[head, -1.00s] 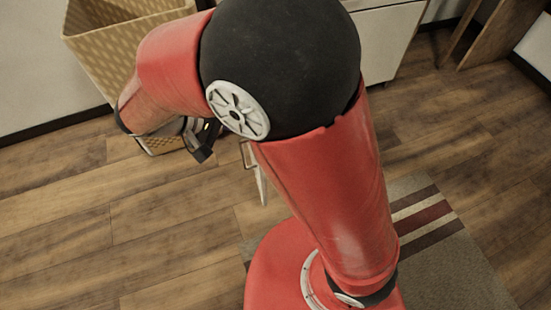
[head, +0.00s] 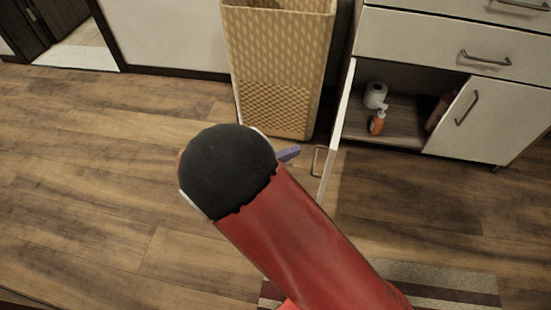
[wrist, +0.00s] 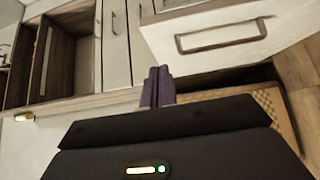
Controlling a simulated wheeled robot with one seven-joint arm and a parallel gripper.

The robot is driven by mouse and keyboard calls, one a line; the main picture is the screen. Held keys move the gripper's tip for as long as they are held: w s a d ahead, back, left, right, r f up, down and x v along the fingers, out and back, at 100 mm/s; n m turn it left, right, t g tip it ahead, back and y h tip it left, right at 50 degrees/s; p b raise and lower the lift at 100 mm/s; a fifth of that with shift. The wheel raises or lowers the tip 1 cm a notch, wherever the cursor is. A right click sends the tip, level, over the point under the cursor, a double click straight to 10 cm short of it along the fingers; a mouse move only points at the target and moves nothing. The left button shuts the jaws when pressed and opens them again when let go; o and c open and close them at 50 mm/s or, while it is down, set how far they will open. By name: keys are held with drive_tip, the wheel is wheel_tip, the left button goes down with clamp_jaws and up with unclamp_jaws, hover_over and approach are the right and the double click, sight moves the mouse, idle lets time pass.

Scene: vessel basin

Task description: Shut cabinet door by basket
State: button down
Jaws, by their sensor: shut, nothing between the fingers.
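The cabinet door (head: 337,125) stands open beside the basket, seen nearly edge-on in the head view, with its handle (head: 318,161) on the basket side. In the wrist view, a pale panel with a handle, apparently this door (wrist: 245,18), is close by, right of my gripper (wrist: 157,76). My gripper's purple fingers are shut together and empty. In the head view, a purple finger (head: 289,153) shows past my arm, left of the door handle; most of the gripper is hidden. I cannot tell whether it touches the door. The woven basket (head: 280,60) stands left of the cabinet (head: 430,45).
The open compartment holds a toilet roll (head: 375,95), an orange bottle (head: 377,123) and a dark reddish bottle (head: 438,112). The right cabinet door (head: 485,115) is shut. A striped rug (head: 450,288) lies at lower right. The wood floor (head: 100,170) on the left is clear.

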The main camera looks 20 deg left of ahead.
sight(316, 153)
drive_tip(key=shift+w+d, duration=0.45)
drive_tip(key=shift+d, duration=0.55)
drive_tip(key=shift+w+d, duration=0.5)
drive_tip(key=shift+d, duration=0.45)
drive_tip(key=shift+w+d, duration=0.45)
drive_tip(key=shift+d, duration=0.55)
